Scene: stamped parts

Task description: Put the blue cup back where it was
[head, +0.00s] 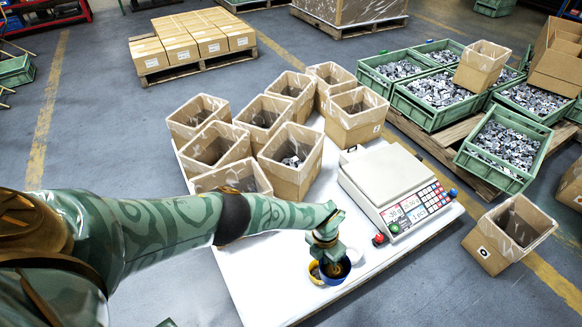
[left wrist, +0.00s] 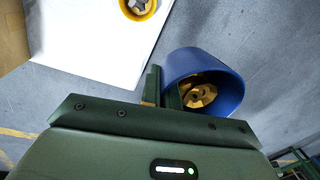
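The blue cup (left wrist: 230,93) is large in the left wrist view, with brass-coloured parts (left wrist: 199,96) inside. My left gripper (left wrist: 162,90) is shut on its wall, one finger outside and one inside. In the head view the blue cup (head: 337,274) shows below my left gripper (head: 328,250), partly hidden by it. A yellow cup (head: 313,272) stands close to its left on the white table (head: 262,287). The yellow cup, with grey parts in it, also shows at the top of the left wrist view (left wrist: 150,12). My right gripper is not in view.
Several open cardboard boxes (head: 291,178) fill the table's back. Green crates (head: 502,150) stand at the right.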

